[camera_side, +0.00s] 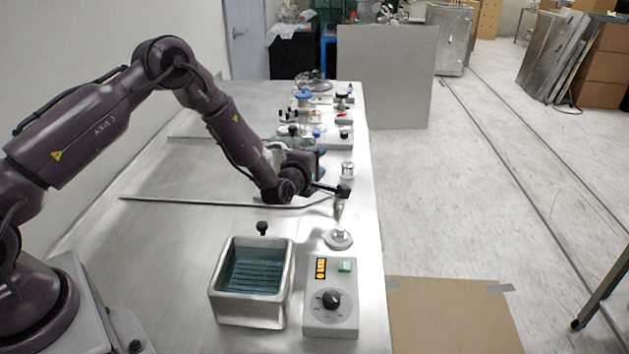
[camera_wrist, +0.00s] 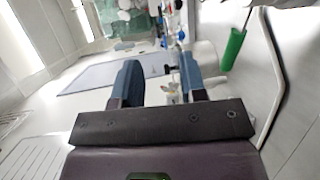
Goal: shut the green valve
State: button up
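My gripper (camera_wrist: 160,72) shows in the wrist view as two blue fingers set well apart, with a gap between them. A small pale fitting (camera_wrist: 173,88) shows in that gap, close to the right finger; I cannot tell whether they touch. A green cylindrical handle (camera_wrist: 233,48) stands tilted to the right of the fingers, apart from them. It is the clearest green part there, but I cannot tell for sure that it is the green valve. In the side view my gripper (camera_side: 322,166) is over the bench's right part, largely hidden by my wrist. No green valve is clear there.
A black-topped metal post (camera_side: 340,212) stands near my wrist. In front are a metal basin (camera_side: 222,308) and a grey control box (camera_side: 318,318) with a dial and green button. Several fittings line the bench's far right edge. The bench's left part (camera_side: 180,245) is largely clear.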

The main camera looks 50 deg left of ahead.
jog(key=shift+s+f, duration=0.2)
jog(key=shift+f, duration=0.15)
jog(key=s+a+r+m+h, duration=0.1)
jog(key=a+m, duration=0.1)
jog(key=a, duration=0.2)
jog(key=d+f+m+h, duration=0.1)
jog(key=f, duration=0.1)
jog(key=s+f+h, duration=0.1)
jog(key=f+h, duration=0.1)
jog(key=f, duration=0.1)
jog(key=d+f+m+h, duration=0.1)
jog(key=f+h, duration=0.1)
jog(key=f, duration=0.1)
jog(key=shift+s+d+m+t, duration=0.15)
jog(key=shift+d+m+t, duration=0.15)
jog(key=shift+t, duration=0.1)
jog(key=w, duration=0.3)
jog(key=shift+w+f, duration=0.15)
jog(key=shift+w, duration=0.15)
jog(key=shift+w+a+f, duration=0.1)
jog(key=shift+w, duration=0.6)
grip_shut()
